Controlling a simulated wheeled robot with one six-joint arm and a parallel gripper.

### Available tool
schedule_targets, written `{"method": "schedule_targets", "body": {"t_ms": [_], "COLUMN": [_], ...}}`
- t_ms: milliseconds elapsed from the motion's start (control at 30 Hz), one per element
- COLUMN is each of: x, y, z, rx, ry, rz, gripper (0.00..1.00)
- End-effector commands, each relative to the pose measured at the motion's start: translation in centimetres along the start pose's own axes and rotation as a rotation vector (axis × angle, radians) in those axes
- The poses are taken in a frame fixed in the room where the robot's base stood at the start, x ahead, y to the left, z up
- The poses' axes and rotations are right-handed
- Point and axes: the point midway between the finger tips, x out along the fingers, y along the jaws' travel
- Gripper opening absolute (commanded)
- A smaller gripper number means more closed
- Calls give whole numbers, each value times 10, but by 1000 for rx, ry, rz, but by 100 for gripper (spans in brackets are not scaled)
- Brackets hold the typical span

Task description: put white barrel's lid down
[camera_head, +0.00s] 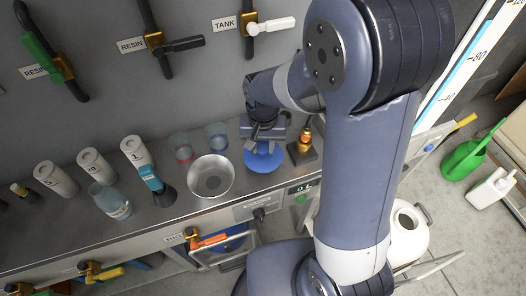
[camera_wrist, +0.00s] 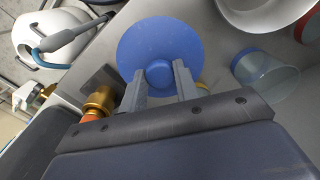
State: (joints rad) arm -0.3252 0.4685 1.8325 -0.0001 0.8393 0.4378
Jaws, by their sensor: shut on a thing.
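My gripper (camera_head: 263,138) is shut on the small round knob of a flat blue disc-shaped lid (camera_head: 263,160). In the wrist view the gripper fingers (camera_wrist: 160,80) stand on both sides of the knob, and the lid (camera_wrist: 140,45) lies face-on beyond them. The lid is at the counter's right part; I cannot tell whether it touches the counter top. The white barrel (camera_head: 408,243) stands on the floor at the lower right, its round top opening uncovered. It is partly hidden by my arm. A white rounded body like the barrel (camera_wrist: 28,35) shows at the wrist view's upper left.
A metal bowl (camera_head: 229,178) and two tinted cups (camera_head: 217,136) (camera_head: 181,147) stand left of the lid. A brass fitting on a dark base (camera_head: 305,150) stands close on its right. A green can (camera_head: 462,162) and white jug (camera_head: 490,190) are on the floor at right.

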Motion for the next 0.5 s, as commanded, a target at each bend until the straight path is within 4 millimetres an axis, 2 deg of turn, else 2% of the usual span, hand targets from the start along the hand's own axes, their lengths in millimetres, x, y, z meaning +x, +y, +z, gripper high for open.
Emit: {"method": "schedule_targets", "body": {"t_ms": [200,500], "x": [30,34], "y": [0,0], "z": [1,0], "rx": [0,0], "ry": [-5,-1], "rz": [2,0], "gripper": [7,7]}}
